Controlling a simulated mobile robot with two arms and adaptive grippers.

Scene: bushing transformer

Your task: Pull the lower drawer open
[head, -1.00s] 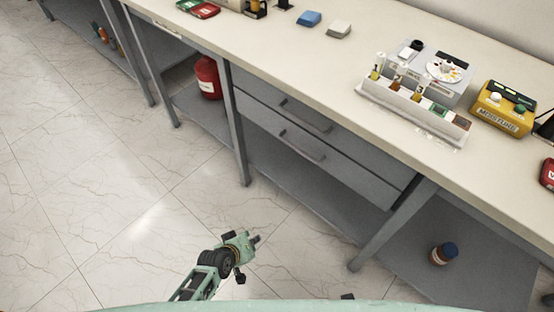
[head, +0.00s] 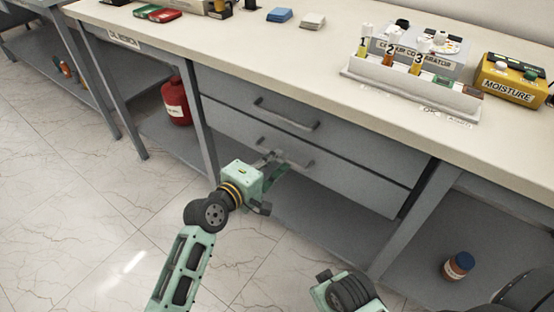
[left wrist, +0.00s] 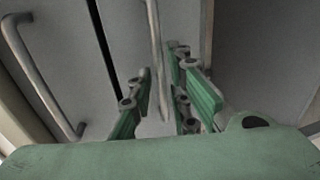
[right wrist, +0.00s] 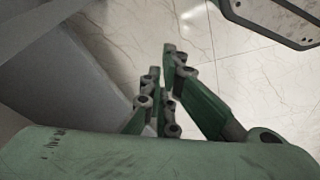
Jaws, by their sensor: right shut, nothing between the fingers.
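The lower drawer (head: 350,180) is grey and sits flush under the bench, with a bar handle (head: 297,160) on its front. My left gripper (head: 272,164) is at the left part of this handle. In the left wrist view the handle (left wrist: 155,50) runs between the two parted fingers of the left gripper (left wrist: 160,100); whether they touch it I cannot tell. My right gripper (right wrist: 162,60) is shut and empty over the floor beside a grey panel. Only part of the right arm shows at the bottom of the head view.
A grey bench leg (head: 410,225) stands at right. A red container (head: 175,101) and a brown bottle (head: 458,266) stand on the lower shelves. The floor at left is clear.

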